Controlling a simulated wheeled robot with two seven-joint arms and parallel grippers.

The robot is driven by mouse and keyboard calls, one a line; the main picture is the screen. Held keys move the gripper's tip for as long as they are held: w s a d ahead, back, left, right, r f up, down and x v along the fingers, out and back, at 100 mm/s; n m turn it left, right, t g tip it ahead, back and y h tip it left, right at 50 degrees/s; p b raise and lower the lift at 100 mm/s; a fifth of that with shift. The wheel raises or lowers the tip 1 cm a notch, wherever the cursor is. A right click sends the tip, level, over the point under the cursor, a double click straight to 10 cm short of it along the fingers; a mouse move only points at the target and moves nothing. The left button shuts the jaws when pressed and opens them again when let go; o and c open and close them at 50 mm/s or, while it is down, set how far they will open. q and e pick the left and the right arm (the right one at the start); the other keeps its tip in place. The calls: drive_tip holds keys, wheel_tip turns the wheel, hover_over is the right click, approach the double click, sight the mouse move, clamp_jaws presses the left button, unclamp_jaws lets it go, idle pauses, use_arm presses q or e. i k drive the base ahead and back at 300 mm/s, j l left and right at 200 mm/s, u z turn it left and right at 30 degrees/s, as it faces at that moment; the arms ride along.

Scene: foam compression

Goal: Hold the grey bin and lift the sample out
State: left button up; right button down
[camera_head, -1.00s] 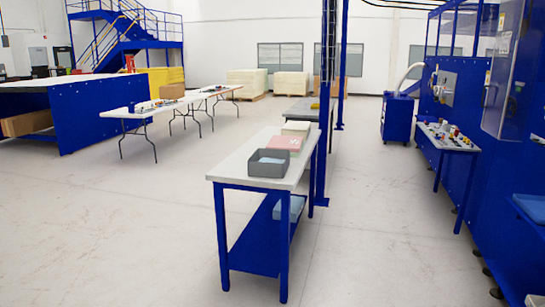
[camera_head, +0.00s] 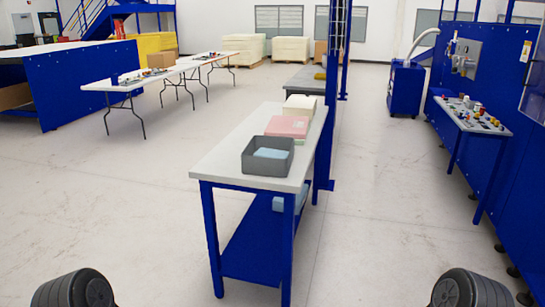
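The grey bin (camera_head: 267,166) stands upright on the white-topped, blue-framed table (camera_head: 219,163), close to its near right edge. A light blue sample (camera_head: 270,153) lies inside the bin, with only its top showing above the near wall. Dark rounded parts of my arms show at the bottom left and bottom right corners. Neither gripper shows in the view, and nothing touches the bin.
Pink foam (camera_head: 287,126) and cream foam blocks (camera_head: 300,105) sit behind the bin on the same table. A blue post (camera_head: 325,130) stands along the table's right side. The floor (camera_head: 110,210) left of the table is clear.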

sight(262, 152)
drive_tip(key=z, duration=1.3)
drive_tip(key=i, duration=4.6)
drive_tip(key=u, duration=4)
drive_tip(key=k+l, duration=0.05)
